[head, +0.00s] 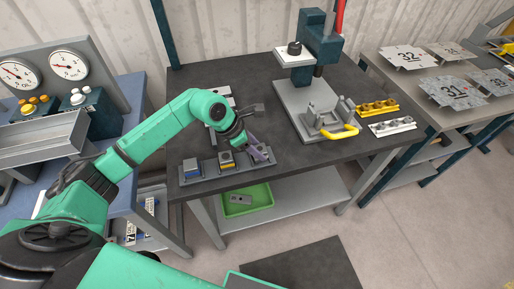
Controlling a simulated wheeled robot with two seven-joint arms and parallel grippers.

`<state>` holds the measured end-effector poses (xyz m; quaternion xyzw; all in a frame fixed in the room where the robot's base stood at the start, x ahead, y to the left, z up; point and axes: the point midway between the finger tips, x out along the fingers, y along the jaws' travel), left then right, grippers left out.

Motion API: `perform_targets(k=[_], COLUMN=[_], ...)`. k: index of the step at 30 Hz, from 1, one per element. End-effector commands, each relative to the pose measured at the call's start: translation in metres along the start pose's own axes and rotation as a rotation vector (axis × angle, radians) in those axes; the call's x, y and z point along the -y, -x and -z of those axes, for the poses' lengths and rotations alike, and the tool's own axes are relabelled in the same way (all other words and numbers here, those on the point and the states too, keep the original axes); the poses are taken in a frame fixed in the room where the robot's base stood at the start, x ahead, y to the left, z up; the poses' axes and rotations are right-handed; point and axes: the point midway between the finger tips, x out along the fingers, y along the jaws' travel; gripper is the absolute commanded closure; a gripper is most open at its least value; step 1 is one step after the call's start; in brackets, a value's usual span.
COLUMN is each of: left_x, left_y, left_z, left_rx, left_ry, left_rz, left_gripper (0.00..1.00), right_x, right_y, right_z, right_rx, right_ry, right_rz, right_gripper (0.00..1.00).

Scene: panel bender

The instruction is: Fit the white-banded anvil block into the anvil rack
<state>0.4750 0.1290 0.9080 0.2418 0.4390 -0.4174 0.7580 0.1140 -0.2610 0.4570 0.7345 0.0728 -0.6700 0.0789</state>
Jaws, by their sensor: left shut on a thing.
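The anvil rack (212,177) is a long grey tray along the front edge of the dark bench. My left gripper (259,154) is over the rack's right end, pointing down, shut on what appears to be the white-banded anvil block. That block is mostly hidden by the fingers and its white band cannot be made out. Whether it touches the rack cannot be told. My right gripper is not in view.
A press (306,100) with a yellow-handled fixture (338,130) stands behind right. Yellow (377,107) and white (393,125) hole strips lie beside it. A green bin (247,199) is on the lower shelf. The bench front right of the rack is clear.

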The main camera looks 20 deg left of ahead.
Motion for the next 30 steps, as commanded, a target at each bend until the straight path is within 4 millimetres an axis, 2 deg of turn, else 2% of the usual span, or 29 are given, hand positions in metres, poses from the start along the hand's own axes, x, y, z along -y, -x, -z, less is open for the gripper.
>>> perform_targets(k=[1,2,4,13,17,20,27,30], left_x=[0.000,0.000,0.000,0.000,-0.001,-0.001,-0.001,-0.001], left_y=[0.001,0.001,0.001,0.000,0.010,0.032,0.103,0.127], left_z=[-0.001,-0.001,-0.001,0.001,0.001,0.002,0.002,0.001], left_rx=[0.002,0.002,0.002,-0.001,-0.001,-0.001,0.000,0.000], left_ry=[-0.001,-0.001,-0.001,0.000,-0.001,-0.003,-0.001,-0.001], left_rz=[-0.001,-0.001,-0.001,0.000,-0.002,-0.006,-0.007,-0.005], left_gripper=[1.00,0.43,0.16,0.16,0.16,0.16,0.16,0.16], right_x=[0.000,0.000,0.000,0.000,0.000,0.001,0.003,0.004], right_y=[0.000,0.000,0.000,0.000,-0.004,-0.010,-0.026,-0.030], right_z=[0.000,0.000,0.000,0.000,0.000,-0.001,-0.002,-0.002], right_rx=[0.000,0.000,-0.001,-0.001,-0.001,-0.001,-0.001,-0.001], right_ry=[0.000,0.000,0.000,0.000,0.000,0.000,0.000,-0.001], right_rz=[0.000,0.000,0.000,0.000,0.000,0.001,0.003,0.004], right_gripper=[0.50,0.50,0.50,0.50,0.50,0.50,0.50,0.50])
